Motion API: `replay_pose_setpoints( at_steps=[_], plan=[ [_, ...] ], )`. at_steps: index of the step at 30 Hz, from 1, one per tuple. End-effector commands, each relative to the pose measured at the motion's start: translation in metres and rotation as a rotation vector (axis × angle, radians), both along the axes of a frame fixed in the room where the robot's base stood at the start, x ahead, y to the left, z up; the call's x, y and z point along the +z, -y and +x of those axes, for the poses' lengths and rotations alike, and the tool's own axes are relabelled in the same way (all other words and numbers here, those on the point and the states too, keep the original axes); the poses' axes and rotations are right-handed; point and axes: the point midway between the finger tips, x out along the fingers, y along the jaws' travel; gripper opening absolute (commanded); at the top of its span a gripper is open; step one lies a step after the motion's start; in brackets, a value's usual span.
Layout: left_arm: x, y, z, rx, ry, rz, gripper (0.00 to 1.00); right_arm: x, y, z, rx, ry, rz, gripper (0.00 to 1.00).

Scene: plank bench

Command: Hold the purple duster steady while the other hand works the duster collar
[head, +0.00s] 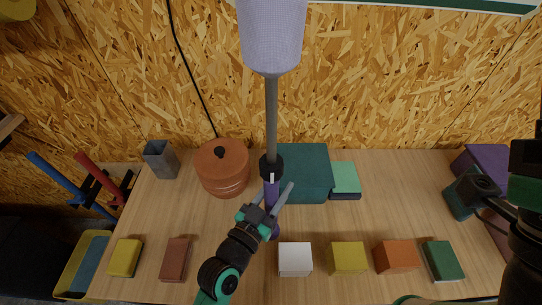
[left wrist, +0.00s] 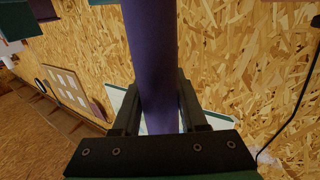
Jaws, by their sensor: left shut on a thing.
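The purple duster stands upright in the middle of the head view, with a purple handle (head: 270,190), a grey rod (head: 271,115) and a broad lavender head (head: 272,35) cut off by the top edge. The dark duster collar (head: 271,166) sits where rod and handle meet. My left gripper (head: 275,202) is shut on the purple handle below the collar. In the left wrist view the handle (left wrist: 152,65) runs between the two fingers. My right arm (head: 524,240) shows at the right edge, away from the duster; I cannot make out its fingers.
Behind the handle lie a teal box (head: 307,170) and a green block (head: 345,178). A lidded terracotta pot (head: 222,170) and a grey cup (head: 161,160) stand left. Several coloured blocks line the front, including a white one (head: 295,259). A purple box (head: 487,158) is at right.

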Motion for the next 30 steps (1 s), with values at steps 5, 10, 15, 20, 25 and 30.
replay_pose_setpoints(
  at_steps=[5, 10, 15, 20, 25, 30],
  plan=[
    [-0.0001, -0.0001, -0.0001, 0.000, 0.000, 0.000, 0.00, 0.0000, 0.0000, 0.0000, 0.000, 0.000, 0.000, 0.50],
    [-0.0001, -0.0001, -0.0001, 0.000, 0.000, 0.000, 0.00, 0.0000, 0.0000, 0.0000, 0.000, 0.000, 0.000, 0.50],
    [0.0010, -0.0001, 0.0001, 0.000, 0.002, -0.001, 0.00, 0.0001, 0.0000, 0.0000, 0.000, 0.000, 0.000, 0.50],
    [0.0003, -0.0001, 0.0001, 0.000, 0.002, -0.001, 0.00, -0.0007, 0.0000, 0.0000, 0.000, 0.000, 0.000, 0.50],
    [-0.0017, -0.0001, 0.0001, 0.000, 0.001, -0.001, 0.00, -0.0029, 0.0000, 0.0000, 0.000, 0.000, 0.000, 0.50],
    [-0.0042, -0.0001, -0.0001, 0.000, -0.001, 0.001, 0.00, -0.0050, 0.0000, 0.0000, 0.000, 0.000, 0.000, 0.50]
  ],
)
